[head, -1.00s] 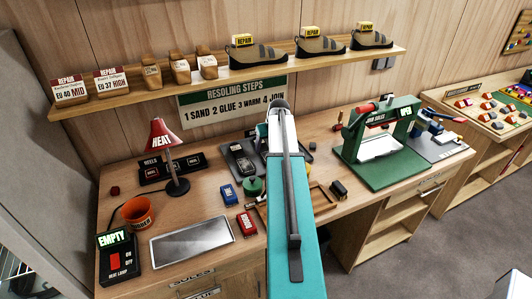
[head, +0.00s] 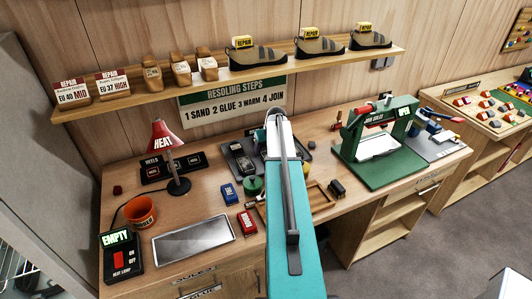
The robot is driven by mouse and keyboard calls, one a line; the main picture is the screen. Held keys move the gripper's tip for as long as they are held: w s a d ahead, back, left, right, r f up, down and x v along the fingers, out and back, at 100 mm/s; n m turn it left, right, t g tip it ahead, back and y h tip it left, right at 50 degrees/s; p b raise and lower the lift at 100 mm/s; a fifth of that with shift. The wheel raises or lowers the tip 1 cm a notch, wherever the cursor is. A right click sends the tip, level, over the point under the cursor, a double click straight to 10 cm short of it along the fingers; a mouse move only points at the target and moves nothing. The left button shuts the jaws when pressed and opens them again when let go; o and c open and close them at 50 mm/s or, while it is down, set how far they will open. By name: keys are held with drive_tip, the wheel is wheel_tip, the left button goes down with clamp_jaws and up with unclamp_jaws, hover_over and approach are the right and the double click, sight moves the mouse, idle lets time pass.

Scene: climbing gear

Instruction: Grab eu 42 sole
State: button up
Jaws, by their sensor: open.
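No sole marked EU 42 can be made out. A drawer labelled SOLES (head: 222,272) is in the bench front at the bottom of the head view, and looks shut. My teal arm reaches up the middle of the picture over the bench. My gripper does not show; the arm hides that area. A dark tray (head: 236,148) with dark pieces on it lies on the bench, partly behind the arm; I cannot tell what the pieces are.
The bench holds a red heat lamp (head: 163,143), an orange cup (head: 140,213), a metal plate (head: 192,240) and a green press (head: 372,172). A shelf (head: 222,77) above carries shoes and lasts. Open grey floor (head: 410,255) lies at the lower right.

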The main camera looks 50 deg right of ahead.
drive_tip(key=c, duration=1.2)
drive_tip(key=shift+r, duration=0.15)
drive_tip(key=shift+c, duration=0.2)
drive_tip(key=shift+r+b, duration=1.75)
drive_tip(key=shift+r, duration=1.6)
drive_tip(key=w+a+b, duration=0.2)
drive_tip(key=a+b, duration=0.3)
drive_tip(key=a, duration=1.3)
drive_tip(key=shift+b, duration=0.3)
